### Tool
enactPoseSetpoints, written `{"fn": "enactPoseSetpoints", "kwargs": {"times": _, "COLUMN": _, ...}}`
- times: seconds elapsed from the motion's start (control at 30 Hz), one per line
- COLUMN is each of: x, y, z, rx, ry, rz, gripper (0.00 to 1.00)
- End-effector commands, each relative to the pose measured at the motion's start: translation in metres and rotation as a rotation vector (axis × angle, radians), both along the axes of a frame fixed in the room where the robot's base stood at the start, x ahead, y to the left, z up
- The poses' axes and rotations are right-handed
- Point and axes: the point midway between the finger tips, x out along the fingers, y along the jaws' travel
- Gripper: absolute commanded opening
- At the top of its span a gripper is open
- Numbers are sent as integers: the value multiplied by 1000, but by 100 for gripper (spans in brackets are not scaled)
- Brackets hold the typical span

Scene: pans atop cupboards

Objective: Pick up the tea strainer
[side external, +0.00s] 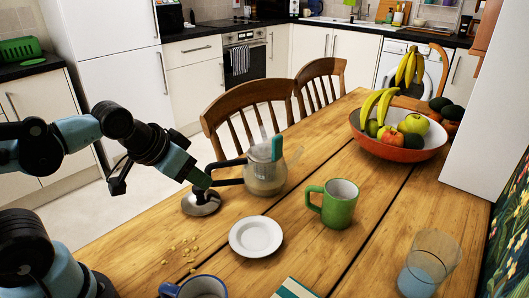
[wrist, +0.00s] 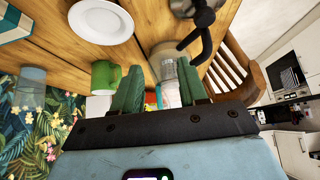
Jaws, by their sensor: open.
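A glass pot (side external: 262,186) with a black handle (side external: 228,183) stands on the wooden table. A grey, mesh-like cylinder (side external: 259,153), which looks like the tea strainer, sits upright in the pot's top; a teal piece (side external: 277,149) shows beside it. In the wrist view, the pale cylinder (wrist: 169,70) is partly hidden by a finger. My gripper (side external: 205,180) is left of the pot near its handle, open, with nothing visibly held. Its green fingers (wrist: 158,68) point toward the pot in the wrist view. A silver disc with a black knob (side external: 201,206) lies on the table below the gripper.
A white saucer (side external: 256,236) and green mug (side external: 340,203) stand in front of the pot. A fruit bowl (side external: 398,147) is at back right, a glass (side external: 428,265) at front right. Chairs (side external: 247,115) line the far edge. Bare table lies between the mug and the fruit bowl.

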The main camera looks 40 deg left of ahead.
Motion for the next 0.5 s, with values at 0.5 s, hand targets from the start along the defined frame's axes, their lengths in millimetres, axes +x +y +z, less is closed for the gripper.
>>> {"fn": "enactPoseSetpoints", "kwargs": {"times": 0.5, "x": 30, "y": 1, "z": 3, "rx": 17, "ry": -100, "rz": 19, "gripper": 45}}
